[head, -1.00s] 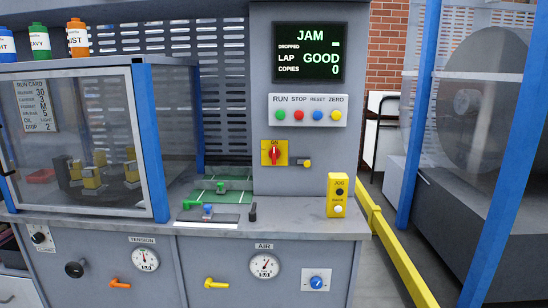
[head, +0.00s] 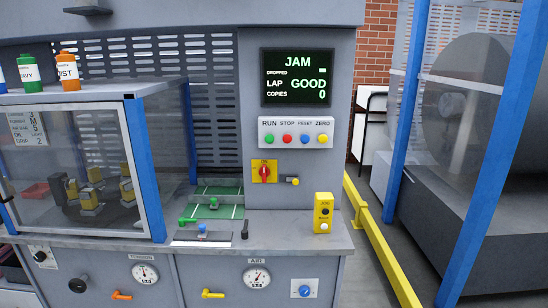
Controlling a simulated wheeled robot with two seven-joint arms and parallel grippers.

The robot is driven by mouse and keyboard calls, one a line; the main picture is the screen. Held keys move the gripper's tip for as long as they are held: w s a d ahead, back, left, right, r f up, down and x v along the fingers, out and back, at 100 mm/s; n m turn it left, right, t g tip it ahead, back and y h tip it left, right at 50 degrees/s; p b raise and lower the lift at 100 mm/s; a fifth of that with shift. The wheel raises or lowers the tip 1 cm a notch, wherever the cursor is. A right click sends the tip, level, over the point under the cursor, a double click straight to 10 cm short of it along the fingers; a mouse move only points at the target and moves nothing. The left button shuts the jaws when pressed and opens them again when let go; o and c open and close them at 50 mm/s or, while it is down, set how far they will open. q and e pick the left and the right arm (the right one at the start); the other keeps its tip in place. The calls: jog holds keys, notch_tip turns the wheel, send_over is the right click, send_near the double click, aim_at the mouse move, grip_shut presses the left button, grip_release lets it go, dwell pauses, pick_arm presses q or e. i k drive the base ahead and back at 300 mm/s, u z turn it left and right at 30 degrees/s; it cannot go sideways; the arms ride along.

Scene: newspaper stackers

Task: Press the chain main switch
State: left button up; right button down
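No part is legibly labelled as the chain main switch. A red rotary switch on a yellow plate (head: 264,172) is on the grey column, below the button panel, with its handle roughly upright. The button panel (head: 296,133) has green RUN, red STOP, blue RESET and yellow ZERO buttons. The display (head: 297,77) above reads JAM, DROPPED, LAP GOOD, COPIES 0. Neither of my grippers is in view.
A yellow control box (head: 323,213) stands on the counter's right end. A clear-walled cabinet (head: 80,165) with blue posts fills the left. Gauges (head: 257,277) and knobs line the counter front. A yellow rail (head: 382,245) and a blue-framed roll enclosure (head: 465,150) are at right.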

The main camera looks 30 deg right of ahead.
aim_at(265, 172)
jog(key=z, duration=0.6)
jog(key=i, duration=1.15)
jog(key=u, duration=0.65)
